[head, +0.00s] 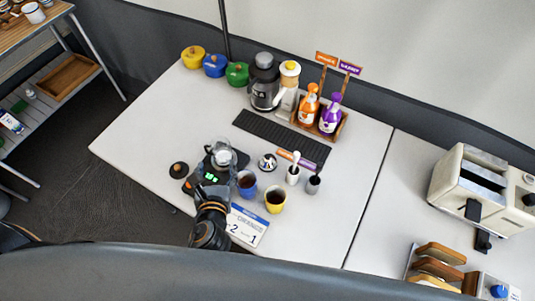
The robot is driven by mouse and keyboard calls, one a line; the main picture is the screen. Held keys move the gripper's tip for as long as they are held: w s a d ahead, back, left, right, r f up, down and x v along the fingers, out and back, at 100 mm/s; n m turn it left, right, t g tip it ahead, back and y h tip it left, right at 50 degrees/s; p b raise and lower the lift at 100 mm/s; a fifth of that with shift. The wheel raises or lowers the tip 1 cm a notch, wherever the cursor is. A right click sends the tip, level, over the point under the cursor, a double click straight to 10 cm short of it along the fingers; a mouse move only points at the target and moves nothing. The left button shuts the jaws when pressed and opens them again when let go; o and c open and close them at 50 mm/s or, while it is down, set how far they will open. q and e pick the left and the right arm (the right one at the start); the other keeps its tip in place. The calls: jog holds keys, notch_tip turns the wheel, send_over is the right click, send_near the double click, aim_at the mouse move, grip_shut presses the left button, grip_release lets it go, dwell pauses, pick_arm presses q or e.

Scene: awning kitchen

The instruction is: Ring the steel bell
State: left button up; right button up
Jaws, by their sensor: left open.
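The steel bell (267,161), a small shiny dome with a dark top, sits on the white table (145,130) near its middle. My left gripper (210,192) is open, low in front of the digital scale (210,177) with green digits. It is to the left of the bell and nearer to me, apart from it. Its fingertips are small and partly lost against the dark scale. My right gripper is not in view.
A blue cup (246,184) and a yellow cup (275,200) stand right of my gripper. A glass vessel (223,155) stands left of the bell. A small holder (293,175) is right of it, and a black drip mat (282,137) lies behind. The table's left part is clear.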

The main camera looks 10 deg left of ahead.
pick_arm(q)
grip_shut()
dwell(1.2)
